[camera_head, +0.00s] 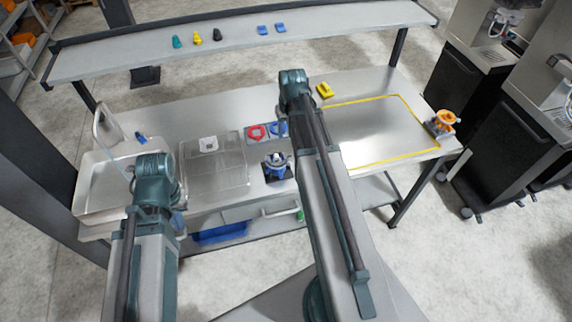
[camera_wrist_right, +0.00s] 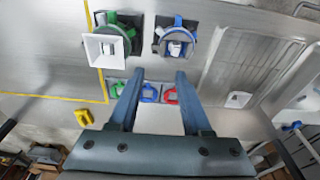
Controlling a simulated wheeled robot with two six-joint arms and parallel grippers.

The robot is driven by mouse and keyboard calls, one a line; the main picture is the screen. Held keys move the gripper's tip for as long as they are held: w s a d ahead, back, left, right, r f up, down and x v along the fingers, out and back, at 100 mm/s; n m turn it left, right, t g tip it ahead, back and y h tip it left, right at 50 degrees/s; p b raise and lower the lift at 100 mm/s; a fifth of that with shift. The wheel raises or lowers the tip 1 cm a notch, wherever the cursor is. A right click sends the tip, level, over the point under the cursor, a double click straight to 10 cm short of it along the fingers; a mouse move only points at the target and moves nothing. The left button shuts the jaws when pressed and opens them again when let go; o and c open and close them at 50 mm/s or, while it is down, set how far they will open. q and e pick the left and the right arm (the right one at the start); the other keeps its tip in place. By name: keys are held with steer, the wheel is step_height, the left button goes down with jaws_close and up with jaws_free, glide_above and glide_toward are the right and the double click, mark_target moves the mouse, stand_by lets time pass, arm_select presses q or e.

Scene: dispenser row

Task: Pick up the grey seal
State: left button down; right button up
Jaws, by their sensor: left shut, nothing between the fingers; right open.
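I cannot clearly make out a separate grey seal. A grey round part with a white label (camera_wrist_right: 176,43) sits in a blue holder in the right wrist view; the blue holder (camera_head: 276,166) also shows in the head view. Red (camera_head: 257,132) and blue (camera_head: 278,129) ring-like pieces lie on small pads behind it. My right gripper (camera_wrist_right: 156,77) is open and empty, its fingertips in front of the ring pads in the wrist view. In the head view my right arm hides its fingers. My left gripper (camera_head: 177,196) is at the table's left, its fingers mostly hidden.
A green holder with a white square funnel (camera_wrist_right: 107,47) stands beside the blue holder. A yellow-outlined area (camera_head: 380,125) is clear at right. An orange-topped device (camera_head: 443,122) stands at the right edge.

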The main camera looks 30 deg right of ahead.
steer(key=b, duration=0.9)
glide_above(287, 155)
steer(key=s, duration=0.1)
step_height(287, 155, down, 9)
steer(key=shift+a+r, duration=0.2)
steer(key=f+b, duration=0.5)
steer(key=shift+w+d+f, duration=0.15)
steer(key=shift+w, duration=0.2)
jaws_close()
